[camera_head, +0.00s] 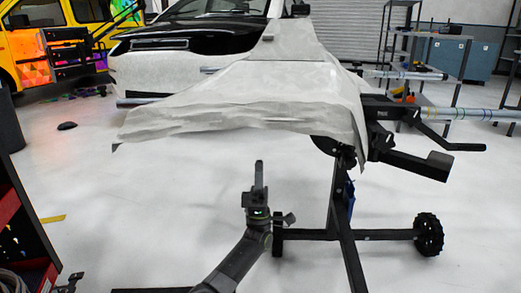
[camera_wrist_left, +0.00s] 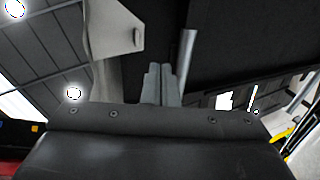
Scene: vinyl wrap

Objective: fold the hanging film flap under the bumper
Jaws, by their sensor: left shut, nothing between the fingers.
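The bumper, covered in white film (camera_head: 240,85), rests on a dark stand in the head view. The film's front edge hangs in a loose, wrinkled flap (camera_head: 230,118), lowest at the left corner and beside the stand at the right. My left gripper (camera_head: 259,167) points upward below the front edge, apart from the film in the picture. Its fingers (camera_wrist_left: 162,84) are together and empty in the left wrist view. A dark underside (camera_wrist_left: 235,40) fills much of that view, with a pale hanging piece (camera_wrist_left: 118,28) at upper left; I cannot tell whether that is film. My right gripper is out of view.
The stand's post (camera_head: 341,205) and wheeled foot (camera_head: 429,234) stand right of my left arm. Dark bars (camera_head: 415,160) and a film roll (camera_head: 470,114) project at right. A dark cart (camera_head: 22,225) stands at left. The floor between cart and arm is mostly clear.

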